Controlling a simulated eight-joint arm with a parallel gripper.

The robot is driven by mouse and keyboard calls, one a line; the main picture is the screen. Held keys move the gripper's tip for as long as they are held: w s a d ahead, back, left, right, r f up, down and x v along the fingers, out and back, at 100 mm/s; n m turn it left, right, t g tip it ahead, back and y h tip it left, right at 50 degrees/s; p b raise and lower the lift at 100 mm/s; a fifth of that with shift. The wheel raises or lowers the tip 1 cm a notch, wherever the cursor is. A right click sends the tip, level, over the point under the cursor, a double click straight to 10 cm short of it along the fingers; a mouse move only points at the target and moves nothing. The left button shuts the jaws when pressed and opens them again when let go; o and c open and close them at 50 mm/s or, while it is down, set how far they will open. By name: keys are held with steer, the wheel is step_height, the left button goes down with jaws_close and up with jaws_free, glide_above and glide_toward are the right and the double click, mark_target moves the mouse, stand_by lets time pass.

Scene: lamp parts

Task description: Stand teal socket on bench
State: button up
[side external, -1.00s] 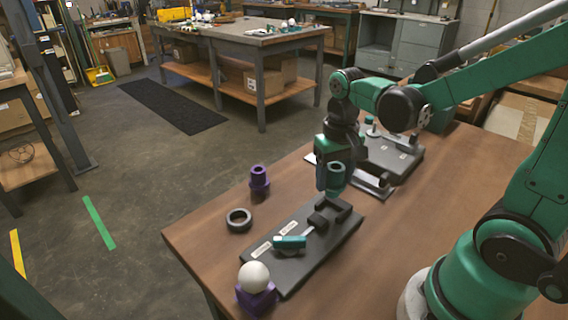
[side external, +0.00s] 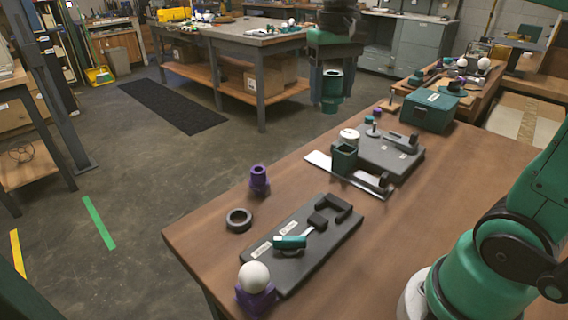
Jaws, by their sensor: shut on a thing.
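The teal socket (side external: 331,98) is a short, stepped hollow cylinder. It hangs upright with its open wider end up, between the two dark fingers of my gripper (side external: 331,84). My gripper is shut on it and points down, high in the picture and well above the bench. The bench (side external: 440,190) is a brown wooden top. The socket appears apart from everything on it.
A dark clamp board (side external: 320,250) with a teal handle, a black ring (side external: 239,220), a purple socket (side external: 259,180) and a white ball (side external: 254,275) on a purple base occupy the near left. A green square holder (side external: 344,158) and green box (side external: 430,110) stand farther back. The bench's right middle is clear.

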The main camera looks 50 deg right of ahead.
steer(key=w+d+f, duration=0.2)
steer(key=w+d, duration=0.1)
steer(key=w, duration=0.7)
step_height(320, 180, down, 20)
steer(key=shift+r, duration=0.15)
steer(key=o, duration=1.3)
steer(key=shift+c, duration=0.2)
